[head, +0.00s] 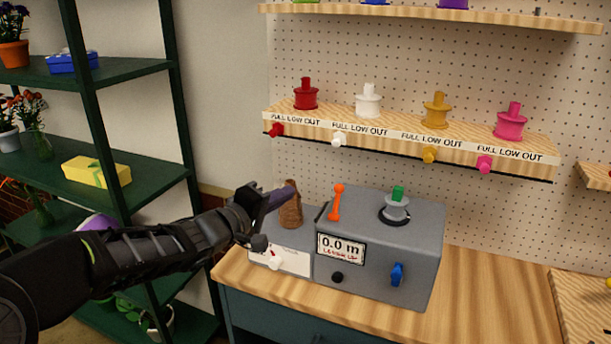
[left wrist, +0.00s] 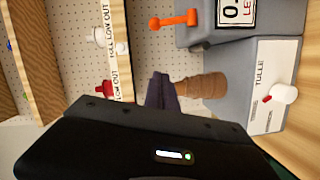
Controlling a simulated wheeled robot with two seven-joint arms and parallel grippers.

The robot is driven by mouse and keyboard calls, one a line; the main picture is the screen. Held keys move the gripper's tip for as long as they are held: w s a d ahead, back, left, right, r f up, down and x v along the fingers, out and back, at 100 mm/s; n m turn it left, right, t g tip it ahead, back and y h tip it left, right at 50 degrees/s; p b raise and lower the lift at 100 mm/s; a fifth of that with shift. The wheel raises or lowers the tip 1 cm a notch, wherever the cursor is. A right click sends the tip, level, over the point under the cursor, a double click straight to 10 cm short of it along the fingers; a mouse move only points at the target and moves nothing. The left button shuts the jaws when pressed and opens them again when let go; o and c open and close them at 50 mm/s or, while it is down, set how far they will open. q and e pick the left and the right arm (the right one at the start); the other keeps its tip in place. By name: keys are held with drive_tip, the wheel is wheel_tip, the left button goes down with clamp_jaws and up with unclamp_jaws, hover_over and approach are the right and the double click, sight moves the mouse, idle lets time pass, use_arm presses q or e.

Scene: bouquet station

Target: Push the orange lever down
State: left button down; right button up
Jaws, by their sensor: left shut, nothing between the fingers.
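The orange lever (head: 337,202) stands upright at the left side of the grey machine box (head: 384,268). It also shows in the left wrist view (left wrist: 174,21), where it lies sideways because the picture is turned. The display (head: 341,248) reads 0.0 m, with small red text below that seems to say the lever is up. My left gripper (head: 287,193) is shut and empty. It is to the left of the lever, apart from it, and shows in front of a brown roll (head: 291,212). The left fingers also show in the left wrist view (left wrist: 162,93). My right gripper is not in view.
The machine has a blue knob (head: 397,274), a black knob (head: 337,277) and a grey spool with a green top (head: 397,207). A low grey unit with a white label (head: 281,261) adjoins its left. A shelf with coloured spools (head: 411,136) hangs above. The wooden counter (head: 480,300) is clear at right.

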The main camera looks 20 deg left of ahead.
sight(337, 199)
use_arm(q)
drive_tip(key=n, duration=0.3)
drive_tip(key=shift+s+d+r+h, duration=0.1)
drive_tip(key=shift+d+r+h, duration=0.05)
drive_tip(key=shift+d+h, duration=0.2)
drive_tip(key=shift+d, duration=0.1)
drive_tip(key=w+d, duration=0.6)
drive_tip(key=w, duration=0.1)
drive_tip(key=shift+d+f, duration=0.15)
drive_tip(key=shift+f, duration=0.15)
drive_tip(key=shift+d+f, duration=0.1)
drive_tip(key=shift+s+b, duration=0.1)
drive_tip(key=shift+b, duration=0.25)
